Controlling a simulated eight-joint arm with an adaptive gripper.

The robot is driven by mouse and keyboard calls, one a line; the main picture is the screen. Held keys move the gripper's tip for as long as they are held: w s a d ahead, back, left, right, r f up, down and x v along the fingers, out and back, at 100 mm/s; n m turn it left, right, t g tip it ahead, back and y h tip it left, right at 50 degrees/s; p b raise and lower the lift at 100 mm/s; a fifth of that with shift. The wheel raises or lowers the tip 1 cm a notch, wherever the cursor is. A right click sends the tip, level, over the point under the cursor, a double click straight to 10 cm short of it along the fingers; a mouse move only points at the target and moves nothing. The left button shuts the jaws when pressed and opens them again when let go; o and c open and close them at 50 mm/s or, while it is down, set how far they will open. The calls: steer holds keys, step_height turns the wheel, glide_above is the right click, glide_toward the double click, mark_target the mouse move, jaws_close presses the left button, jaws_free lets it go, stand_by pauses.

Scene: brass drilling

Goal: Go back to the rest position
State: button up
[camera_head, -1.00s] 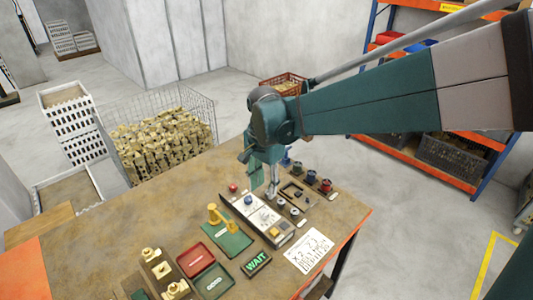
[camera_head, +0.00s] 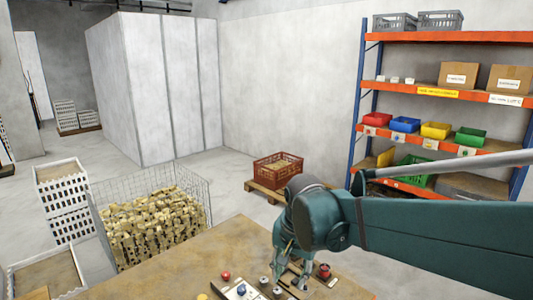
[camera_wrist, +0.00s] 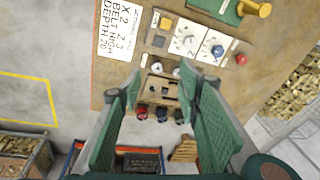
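My gripper (camera_wrist: 158,110) shows in the wrist view with its two green fingers spread wide and nothing between them. It hangs over the edge of the worktable (camera_wrist: 125,25), above a panel with a square cutout (camera_wrist: 163,90) and several small knobs. In the head view my gripper (camera_head: 290,268) points down at the table's near part, partly hidden by my wrist. The lower part of the table is out of the head view.
A wire basket of brass parts (camera_head: 188,185) stands left of the table, beside stacked white crates (camera_head: 62,205). A red crate (camera_head: 278,168) sits on a pallet behind. Orange shelving (camera_head: 440,93) with coloured bins stands at right. The floor between is open.

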steer(key=s+d+r+n+t, duration=0.1)
steer(key=s+d+n+t, duration=0.4)
steer(key=s+d, duration=1)
steer(key=shift+d+r+n+h, duration=0.2)
steer(key=shift+n+h, duration=0.1)
steer(key=shift+n, duration=0.1)
steer(key=shift+s, duration=0.1)
stand_by(1.1)
